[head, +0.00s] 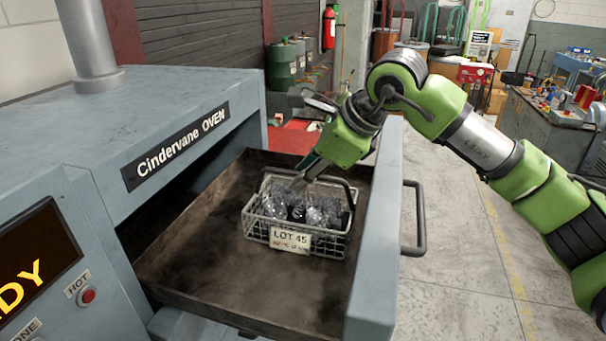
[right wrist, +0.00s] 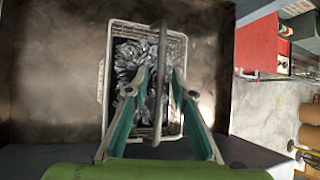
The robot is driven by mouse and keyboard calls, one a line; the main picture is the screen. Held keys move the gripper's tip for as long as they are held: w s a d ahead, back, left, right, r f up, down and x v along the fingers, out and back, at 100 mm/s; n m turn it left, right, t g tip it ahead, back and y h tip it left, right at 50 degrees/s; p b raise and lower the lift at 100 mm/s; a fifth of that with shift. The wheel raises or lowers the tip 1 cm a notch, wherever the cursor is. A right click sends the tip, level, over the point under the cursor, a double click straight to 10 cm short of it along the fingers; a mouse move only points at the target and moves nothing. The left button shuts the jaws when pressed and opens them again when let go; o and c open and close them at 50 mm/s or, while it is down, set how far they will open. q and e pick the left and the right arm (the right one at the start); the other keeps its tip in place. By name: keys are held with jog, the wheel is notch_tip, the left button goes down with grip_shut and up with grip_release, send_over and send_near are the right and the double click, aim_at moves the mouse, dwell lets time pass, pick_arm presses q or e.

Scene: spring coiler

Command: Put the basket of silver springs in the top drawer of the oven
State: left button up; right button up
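The wire basket of silver springs (head: 335,243) sits inside the pulled-out oven drawer (head: 200,265), on its dark floor. Its front tag reads LOT 45. My right gripper (head: 305,178) reaches down over the basket from the right. In the right wrist view the basket (right wrist: 177,50) lies below my right gripper (right wrist: 162,78). The dark basket handle (right wrist: 159,100) runs between the two fingers, with a gap on both sides, so the gripper is open. My left gripper is not in view.
The Cindervane oven (head: 170,110) stands at left. The drawer's front panel (head: 380,220) with its bar handle (head: 418,218) is at the right of the drawer. Bare drawer floor surrounds the basket. A workbench (head: 545,125) stands at the far right, with clear floor before it.

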jog(key=b+v, duration=0.2)
jog(key=v, duration=0.9)
jog(key=shift+s+r+b, duration=0.2)
jog(key=shift+s+b, duration=0.05)
jog(key=shift+b, duration=0.05)
jog(key=shift+d, duration=0.15)
